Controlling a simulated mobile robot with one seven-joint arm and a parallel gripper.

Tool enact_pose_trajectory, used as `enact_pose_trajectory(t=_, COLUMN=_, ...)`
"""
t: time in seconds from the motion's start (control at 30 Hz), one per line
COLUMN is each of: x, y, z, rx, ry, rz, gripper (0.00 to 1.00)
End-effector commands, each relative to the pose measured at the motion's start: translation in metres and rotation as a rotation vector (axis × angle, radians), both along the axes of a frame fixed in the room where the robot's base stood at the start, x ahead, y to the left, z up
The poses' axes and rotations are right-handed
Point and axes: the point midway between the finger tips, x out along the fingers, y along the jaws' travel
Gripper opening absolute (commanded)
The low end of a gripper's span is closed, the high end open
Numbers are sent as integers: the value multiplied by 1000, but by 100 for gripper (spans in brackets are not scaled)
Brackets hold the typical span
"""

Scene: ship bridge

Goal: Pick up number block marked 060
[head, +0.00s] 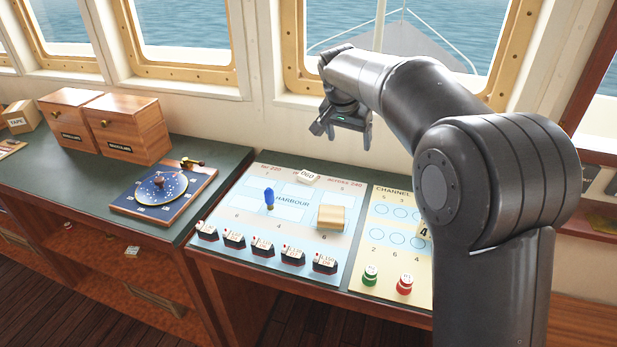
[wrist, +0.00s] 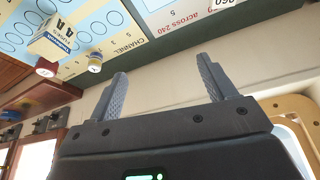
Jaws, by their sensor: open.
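The number block marked 060 (head: 307,176) is a small white block with dark digits. It lies near the back edge of the light-blue harbour chart (head: 250,222) in the head view. In the wrist view the block (wrist: 222,3) is cut by the top edge, with only part of its digits showing. My gripper (head: 341,127) is open and empty, raised above and behind the block, in front of the window sill. In the wrist view its two fingers (wrist: 162,82) stand wide apart with nothing between them.
The chart bears a blue peg (head: 269,199), a wooden block (head: 330,217) and several dark ship pieces (head: 262,247) along its front. The yellow channel chart (head: 378,258) is to the right, with green (head: 370,275) and red (head: 404,284) pieces. Wooden boxes (head: 127,128) stand left.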

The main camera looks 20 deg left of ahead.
Motion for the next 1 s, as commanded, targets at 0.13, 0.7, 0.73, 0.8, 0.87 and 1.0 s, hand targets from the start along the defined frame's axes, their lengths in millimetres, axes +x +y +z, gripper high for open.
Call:
enact_pose_trajectory(t=0.13, x=23, y=56, z=-34, rx=-3, ry=2, rz=-23, gripper=76)
enact_pose_trajectory(t=0.7, x=47, y=150, z=-111, rx=-4, ry=-12, rz=-91, gripper=76)
enact_pose_trajectory(t=0.73, x=48, y=149, z=-114, rx=-4, ry=-12, rz=-91, gripper=76)
enact_pose_trajectory(t=0.8, x=51, y=148, z=-124, rx=-4, ry=-12, rz=-91, gripper=76)
enact_pose_trajectory(t=0.87, x=55, y=147, z=-133, rx=-6, ry=-10, rz=-91, gripper=76)
enact_pose_trajectory(t=1.0, x=62, y=145, z=-152, rx=-5, ry=-11, rz=-91, gripper=76)
